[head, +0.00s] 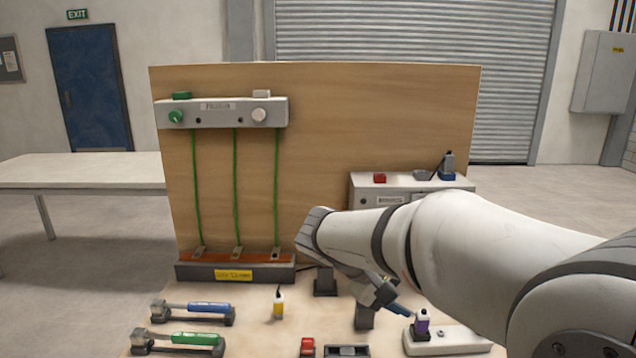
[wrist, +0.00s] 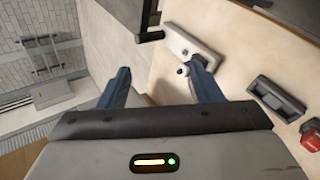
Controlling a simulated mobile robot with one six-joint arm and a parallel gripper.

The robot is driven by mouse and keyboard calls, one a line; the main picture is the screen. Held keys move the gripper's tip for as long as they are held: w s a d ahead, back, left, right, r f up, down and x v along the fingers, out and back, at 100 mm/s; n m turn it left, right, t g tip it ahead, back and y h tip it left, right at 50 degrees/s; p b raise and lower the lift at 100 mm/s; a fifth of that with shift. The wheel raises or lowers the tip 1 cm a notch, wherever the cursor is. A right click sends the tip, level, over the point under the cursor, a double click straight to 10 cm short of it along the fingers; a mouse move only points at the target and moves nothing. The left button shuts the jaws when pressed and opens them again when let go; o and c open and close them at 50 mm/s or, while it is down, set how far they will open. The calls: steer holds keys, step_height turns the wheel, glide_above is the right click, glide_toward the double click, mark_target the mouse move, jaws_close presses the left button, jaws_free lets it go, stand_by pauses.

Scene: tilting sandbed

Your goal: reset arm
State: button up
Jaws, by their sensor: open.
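My arm reaches in from the right in the head view, with my gripper (head: 396,300) low over the right part of the table. In the wrist view the two blue fingers of my gripper (wrist: 162,78) stand wide apart, with nothing between them. A small bottle with a purple band (head: 422,325) stands on a white block (head: 452,342), close to the fingertips in the head view. In the wrist view the white block (wrist: 206,52) lies beyond the right finger, which covers part of it. I cannot tell whether a finger touches the bottle.
A wooden back panel (head: 330,90) carries a grey unit (head: 222,112) with green lines down to a dark tray (head: 235,272). A blue-handled tool (head: 208,306), a green-handled tool (head: 195,338) and a yellow bottle (head: 279,306) are at left. A grey cabinet (head: 365,195) stands behind my arm.

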steer(key=s+f+m+y+p, duration=0.1)
steer(key=s+f+m+y, duration=0.1)
steer(key=s+y, duration=0.3)
steer(key=s+a+f+m+y+p, duration=0.1)
steer(key=s+f+y, duration=0.3)
steer(key=s, duration=0.5)
steer(key=shift+s+f+m+y, duration=0.35)
steer(key=shift+f+m+y, duration=0.1)
steer(key=shift+m, duration=0.15)
